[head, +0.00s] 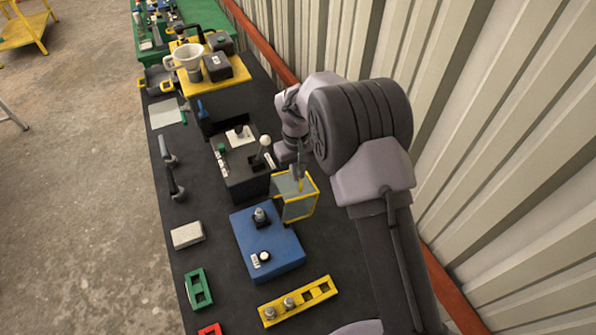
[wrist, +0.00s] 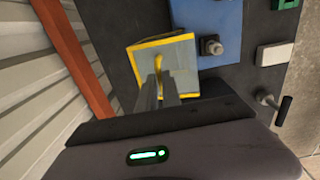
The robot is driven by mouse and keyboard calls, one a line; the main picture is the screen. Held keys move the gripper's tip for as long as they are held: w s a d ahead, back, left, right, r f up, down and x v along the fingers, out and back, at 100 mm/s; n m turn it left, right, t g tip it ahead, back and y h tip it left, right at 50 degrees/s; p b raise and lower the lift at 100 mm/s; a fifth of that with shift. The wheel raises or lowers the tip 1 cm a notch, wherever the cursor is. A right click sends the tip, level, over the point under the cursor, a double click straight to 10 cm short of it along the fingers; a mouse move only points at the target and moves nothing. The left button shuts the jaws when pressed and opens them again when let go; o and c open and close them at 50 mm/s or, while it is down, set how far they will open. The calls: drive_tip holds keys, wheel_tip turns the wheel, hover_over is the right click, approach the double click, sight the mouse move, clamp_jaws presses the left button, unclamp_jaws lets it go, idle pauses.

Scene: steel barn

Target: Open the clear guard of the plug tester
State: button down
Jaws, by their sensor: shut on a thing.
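The plug tester is a blue box (head: 265,247) on the dark bench, with a metal plug (head: 260,215) standing on its top. Its clear guard (head: 300,208), a see-through panel box with yellow edges, is off to the right side of the blue box, and the plug is uncovered. My gripper (head: 297,175) reaches down from above the guard. In the wrist view my fingers (wrist: 159,85) are shut on the guard's yellow handle (wrist: 158,62). The wrist view also shows the guard (wrist: 184,54) beside the blue box (wrist: 220,25). The fingertips partly hide the handle.
A black box with a white-knobbed lever (head: 265,145) stands just behind the guard. A yellow rack (head: 296,300) lies in front, and a pale block (head: 187,235) and green frame (head: 198,288) lie left. The ribbed wall and orange rail (head: 270,50) run along the right.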

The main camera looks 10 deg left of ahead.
sight(280, 189)
drive_tip(key=s+a, duration=0.1)
drive_tip(key=s+a+b, duration=0.1)
drive_tip(key=a, duration=0.1)
drive_tip(key=s+a+r, duration=0.1)
drive_tip(key=shift+s+a+b, duration=0.3)
drive_tip(key=shift+a+b, duration=0.05)
drive_tip(key=c, duration=1.5)
unclamp_jaws()
wheel_tip(280, 189, up, 18)
drive_tip(key=shift+s+a+f+p, duration=0.1)
drive_tip(key=shift+f+p, duration=0.15)
drive_tip(key=shift+p, duration=0.4)
